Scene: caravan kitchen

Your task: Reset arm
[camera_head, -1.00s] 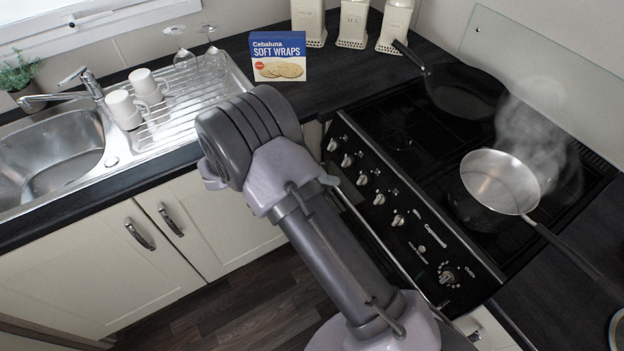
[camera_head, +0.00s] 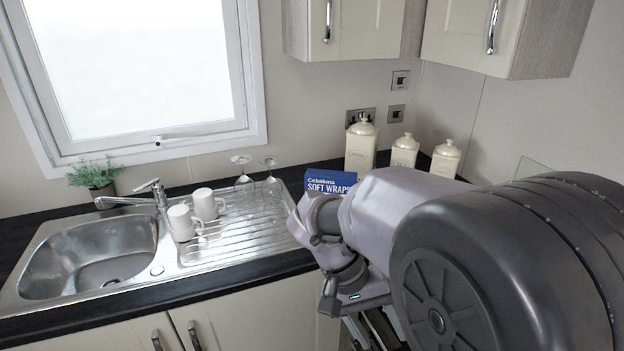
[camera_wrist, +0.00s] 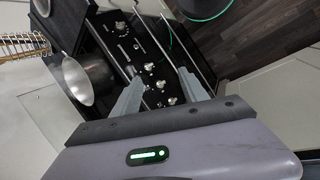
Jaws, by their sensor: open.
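My gripper (camera_wrist: 162,88) shows in the wrist view with its two grey fingers apart and nothing between them. It points toward the cooker's control panel (camera_wrist: 150,62), with clear space before the fingertips. In the head view my arm is folded across the right foreground. My gripper there (camera_head: 372,330) hangs low at the bottom edge, in front of the cabinet side, and its fingers are partly cut off.
A steel saucepan (camera_wrist: 88,82) is on the left in the wrist view. The sink (camera_head: 90,255), two white mugs (camera_head: 205,205), two upturned glasses, a Soft Wraps box (camera_head: 328,182) and cream canisters (camera_head: 360,146) line the counter. My arm hides the cooker in the head view.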

